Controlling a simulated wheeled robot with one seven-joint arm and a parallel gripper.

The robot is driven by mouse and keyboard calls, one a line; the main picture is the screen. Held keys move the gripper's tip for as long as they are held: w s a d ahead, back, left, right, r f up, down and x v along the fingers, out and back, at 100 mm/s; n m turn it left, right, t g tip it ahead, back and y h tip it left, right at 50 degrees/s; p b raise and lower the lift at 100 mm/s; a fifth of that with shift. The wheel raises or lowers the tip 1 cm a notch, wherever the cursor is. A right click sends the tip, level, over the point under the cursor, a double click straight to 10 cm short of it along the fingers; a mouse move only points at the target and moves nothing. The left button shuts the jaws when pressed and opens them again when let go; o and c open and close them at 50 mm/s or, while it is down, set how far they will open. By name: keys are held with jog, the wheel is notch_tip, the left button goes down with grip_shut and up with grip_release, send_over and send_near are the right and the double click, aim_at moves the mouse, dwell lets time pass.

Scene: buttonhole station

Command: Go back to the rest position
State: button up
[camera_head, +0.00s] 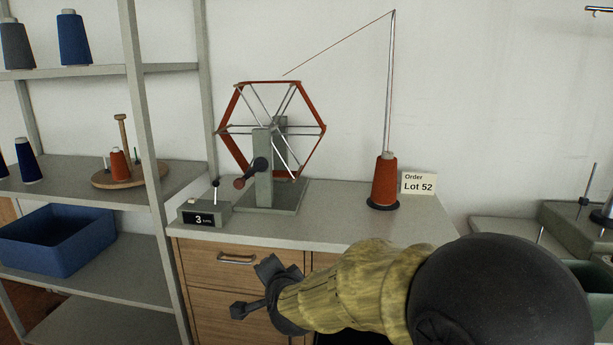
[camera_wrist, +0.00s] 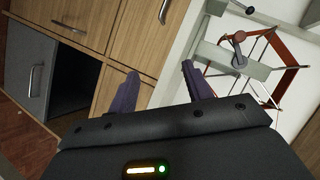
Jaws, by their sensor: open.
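My gripper (camera_head: 254,288) is in front of the wooden drawers, below the counter's front edge, with the arm reaching in from the lower right. In the wrist view its two dark fingers (camera_wrist: 160,92) stand apart with nothing between them. The hexagonal winding reel (camera_head: 272,130) with red thread around its rim stands on the counter, apart from the gripper. It also shows at the upper right of the wrist view (camera_wrist: 262,62).
The counter (camera_head: 330,215) carries a counter box (camera_head: 205,214) reading 3, an orange thread cone (camera_head: 384,182) and a Lot 52 card (camera_head: 418,184). Shelves at left hold cones and a blue bin (camera_head: 58,240). A drawer handle (camera_head: 236,258) is close above the gripper.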

jog(key=s+d+f+n+g+h, duration=0.2)
jog(key=s+d+f+n+g, duration=0.4)
jog(key=s+d, duration=0.45)
jog(key=s+d+f+n+g+h, duration=0.1)
jog(key=s+d+f+n+g, duration=0.25)
jog(key=s+d+f, duration=0.65)
notch_tip(320, 180, up, 30)
jog(key=d+p, duration=0.1)
jog(key=p, duration=2.7)
jog(key=shift+w+d, duration=0.2)
jog(key=shift+d, duration=0.05)
jog(key=shift+w+r+g, duration=0.1)
jog(key=shift+w+g, duration=0.05)
jog(key=shift+g, duration=0.1)
jog(key=shift+d, duration=0.1)
jog(key=shift+s, duration=0.25)
